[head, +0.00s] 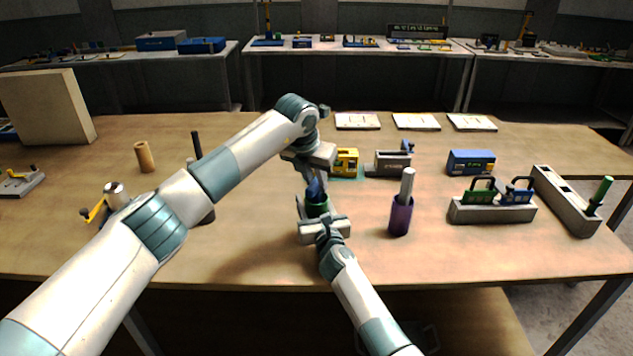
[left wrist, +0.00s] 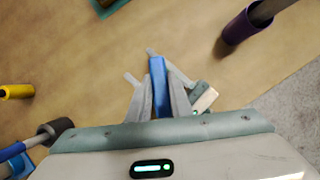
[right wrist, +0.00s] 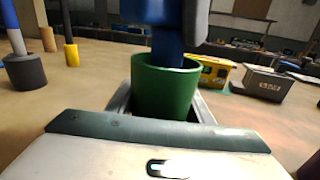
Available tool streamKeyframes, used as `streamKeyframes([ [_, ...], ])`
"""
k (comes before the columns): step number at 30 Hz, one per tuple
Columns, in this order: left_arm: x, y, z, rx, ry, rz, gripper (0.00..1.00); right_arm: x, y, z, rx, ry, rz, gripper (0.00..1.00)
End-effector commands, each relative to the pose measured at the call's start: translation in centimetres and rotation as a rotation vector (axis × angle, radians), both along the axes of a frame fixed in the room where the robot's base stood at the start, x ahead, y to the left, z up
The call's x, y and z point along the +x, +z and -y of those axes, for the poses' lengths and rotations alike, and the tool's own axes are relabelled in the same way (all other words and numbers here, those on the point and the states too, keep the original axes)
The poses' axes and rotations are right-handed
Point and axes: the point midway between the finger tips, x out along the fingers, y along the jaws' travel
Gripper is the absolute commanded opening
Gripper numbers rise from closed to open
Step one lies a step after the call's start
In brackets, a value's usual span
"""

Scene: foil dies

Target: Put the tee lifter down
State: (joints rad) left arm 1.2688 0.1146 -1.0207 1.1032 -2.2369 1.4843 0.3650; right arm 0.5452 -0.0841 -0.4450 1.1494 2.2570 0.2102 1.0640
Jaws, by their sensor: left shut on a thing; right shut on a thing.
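A blue tool (head: 314,188), which I take to be the tee lifter, is in my left gripper (head: 313,178). The left wrist view shows its blue shaft (left wrist: 158,85) between the two fingers. My right gripper (head: 318,214) is shut on a green cup (head: 317,208) above or at the table; I cannot tell which. In the right wrist view the blue tool (right wrist: 168,45) stands upright over the green cup (right wrist: 165,90), its lower end inside the rim. The cup's bottom and the tool's tip are hidden.
A purple cup (head: 400,218) with a grey rod stands right of my grippers. Behind are a yellow box (head: 346,160) and a grey box (head: 391,163). A grey rack (head: 492,212) and a long grey block (head: 563,200) stand at the right. The table front between is clear.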

Motion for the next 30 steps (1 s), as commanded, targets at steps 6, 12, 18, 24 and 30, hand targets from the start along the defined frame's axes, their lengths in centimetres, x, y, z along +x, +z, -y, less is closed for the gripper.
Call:
streamKeyframes([
  [6, 0.1, 0.2, 0.0, -0.001, 0.000, 0.003, 0.00, 0.0, -0.1, 0.0, 0.000, 0.000, -0.001, 0.24],
  [12, 0.0, -0.2, 0.0, 0.000, 0.000, 0.001, 0.26, 0.0, -0.1, 0.0, 0.000, 0.000, -0.001, 0.24],
  [18, 0.0, -0.2, 0.0, 0.000, 0.000, 0.001, 0.37, 0.0, -0.1, 0.0, 0.001, 0.000, -0.001, 0.24],
  [24, 0.0, -0.1, 0.0, 0.000, 0.000, 0.001, 0.37, 0.0, -0.1, 0.0, 0.001, 0.000, -0.001, 0.24],
  [30, -0.3, 1.0, -0.2, 0.000, -0.001, 0.002, 0.37, 0.0, -0.1, 0.0, 0.001, 0.000, -0.001, 0.24],
])
